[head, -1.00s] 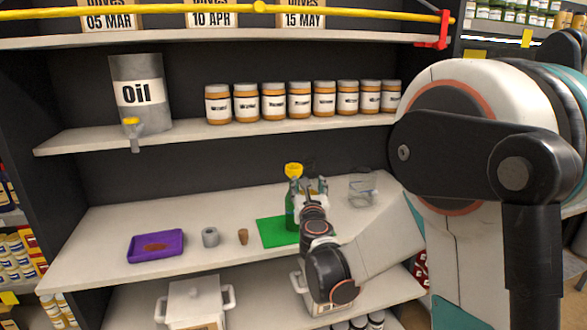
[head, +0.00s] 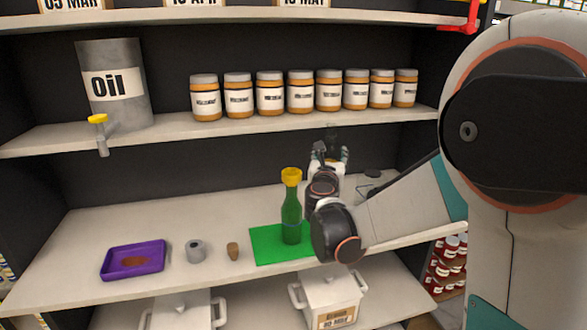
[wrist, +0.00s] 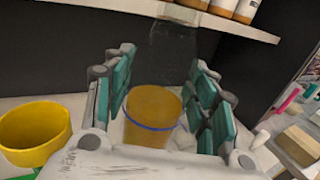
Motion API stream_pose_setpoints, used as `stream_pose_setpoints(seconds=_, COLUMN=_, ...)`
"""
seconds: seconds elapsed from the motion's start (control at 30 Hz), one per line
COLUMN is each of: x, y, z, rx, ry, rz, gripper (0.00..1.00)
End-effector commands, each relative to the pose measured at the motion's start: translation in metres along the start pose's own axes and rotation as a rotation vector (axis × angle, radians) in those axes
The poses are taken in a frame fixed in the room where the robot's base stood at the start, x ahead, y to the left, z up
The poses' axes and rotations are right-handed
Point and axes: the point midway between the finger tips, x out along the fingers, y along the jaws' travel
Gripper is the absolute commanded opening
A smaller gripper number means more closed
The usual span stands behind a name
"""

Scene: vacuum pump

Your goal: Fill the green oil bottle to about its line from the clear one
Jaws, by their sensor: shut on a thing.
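The green oil bottle (head: 291,222) stands upright on a green mat (head: 265,248), with a yellow funnel (head: 291,176) in its mouth. The funnel's wide rim (wrist: 35,128) also shows at the left of the wrist view. My gripper (head: 329,158) is raised to the right of the funnel, apart from it. In the wrist view my gripper (wrist: 160,100) is shut around the clear bottle (wrist: 176,48). Amber oil (wrist: 152,112) with a blue ring around it shows in the lower part of that bottle. The clear bottle is hard to make out in the head view.
A purple tray (head: 110,268), a grey ring (head: 196,251) and a cork (head: 233,251) lie left of the mat. A clear glass vessel (head: 371,186) is partly hidden behind my arm. The upper shelf (head: 170,127) holds several jars (head: 270,94) and an oil tank (head: 93,60) with a tap.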

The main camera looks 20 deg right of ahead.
Motion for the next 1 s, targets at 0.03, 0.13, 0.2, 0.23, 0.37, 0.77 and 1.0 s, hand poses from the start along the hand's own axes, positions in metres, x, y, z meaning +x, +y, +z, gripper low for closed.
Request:
stream_pose_setpoints(seconds=0.03, x=-0.0001, y=0.0001, z=0.0001, rx=0.0, ry=0.0, rz=0.0, gripper=0.19)
stream_pose_setpoints(seconds=0.13, x=0.0, y=0.0002, z=0.0001, rx=0.0, ry=0.0, rz=0.0, gripper=0.19)
stream_pose_setpoints(seconds=0.2, x=0.0, y=0.0002, z=0.0002, rx=-0.002, ry=-0.001, rz=0.0, gripper=0.19)
stream_pose_setpoints(seconds=0.23, x=0.0, y=0.0002, z=0.0003, rx=-0.005, ry=-0.001, rz=0.0, gripper=0.19)
stream_pose_setpoints(seconds=0.37, x=0.0, y=0.0004, z=0.0008, rx=-0.028, ry=-0.008, rz=0.001, gripper=0.19)
stream_pose_setpoints(seconds=0.77, x=-0.0005, y=0.002, z=0.0041, rx=-0.201, ry=-0.054, rz=0.001, gripper=0.19)
stream_pose_setpoints(seconds=1.0, x=-0.001, y=0.0036, z=0.0045, rx=-0.317, ry=-0.085, rz=0.0, gripper=0.19)
